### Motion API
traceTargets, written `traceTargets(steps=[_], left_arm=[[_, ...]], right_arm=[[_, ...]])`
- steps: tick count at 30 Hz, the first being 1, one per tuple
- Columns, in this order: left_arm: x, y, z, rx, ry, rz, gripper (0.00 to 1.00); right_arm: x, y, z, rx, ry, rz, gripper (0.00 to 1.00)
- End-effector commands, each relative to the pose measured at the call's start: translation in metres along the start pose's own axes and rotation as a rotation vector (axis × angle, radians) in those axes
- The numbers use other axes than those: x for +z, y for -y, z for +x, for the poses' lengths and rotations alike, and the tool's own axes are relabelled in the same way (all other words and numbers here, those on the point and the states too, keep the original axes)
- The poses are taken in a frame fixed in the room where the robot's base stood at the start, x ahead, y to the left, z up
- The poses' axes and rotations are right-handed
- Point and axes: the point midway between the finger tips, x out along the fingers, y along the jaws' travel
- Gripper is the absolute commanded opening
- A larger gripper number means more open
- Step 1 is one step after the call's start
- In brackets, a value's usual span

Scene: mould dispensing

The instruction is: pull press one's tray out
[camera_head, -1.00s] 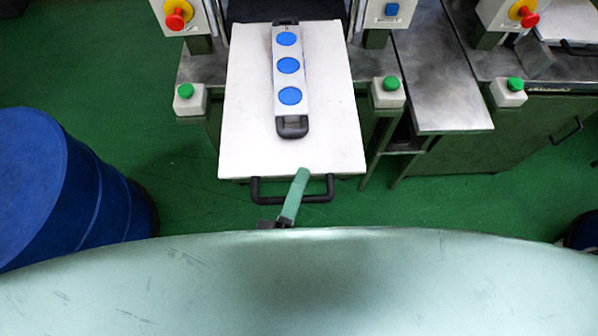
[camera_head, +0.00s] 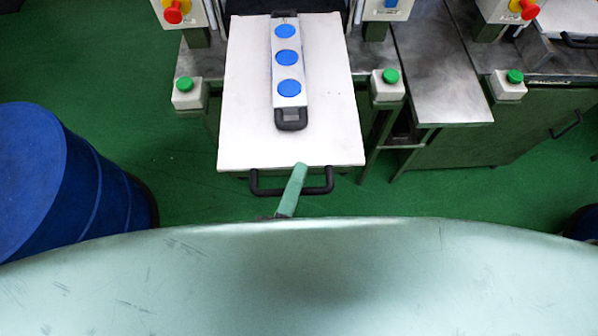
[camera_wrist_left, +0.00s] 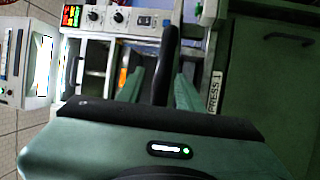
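Press one's tray (camera_head: 245,110) is a white plate sticking out from the press in the head view. It has a black bar handle (camera_head: 265,191) on its front edge. A mould (camera_head: 303,73) with three blue round fillings and black end grips lies on the tray. My left gripper (camera_head: 299,168) is at the handle. In the left wrist view its two green fingers (camera_wrist_left: 160,78) stand on either side of the black handle (camera_wrist_left: 168,45), with small gaps, so it looks open around the bar. My right gripper is not in view.
A blue drum (camera_head: 50,190) stands at the left. White boxes with green buttons (camera_head: 189,92) flank the tray. A metal table (camera_head: 440,80) is to the right. A "PRESS 1" label (camera_wrist_left: 214,92) shows in the wrist view. Green floor lies around the tray front.

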Motion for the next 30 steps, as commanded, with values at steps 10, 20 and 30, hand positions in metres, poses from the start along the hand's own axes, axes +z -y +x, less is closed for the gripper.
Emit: traceTargets(steps=[10,20,30], left_arm=[[0.001,0.002,-0.058,-0.001,0.002,0.000,0.36],[0.000,-0.001,-0.069,0.003,0.000,-0.001,0.36],[0.000,-0.001,-0.069,0.002,0.000,-0.001,0.36]], right_arm=[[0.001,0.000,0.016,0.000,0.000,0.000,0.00],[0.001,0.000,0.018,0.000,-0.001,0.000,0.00],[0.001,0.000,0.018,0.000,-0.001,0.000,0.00]])
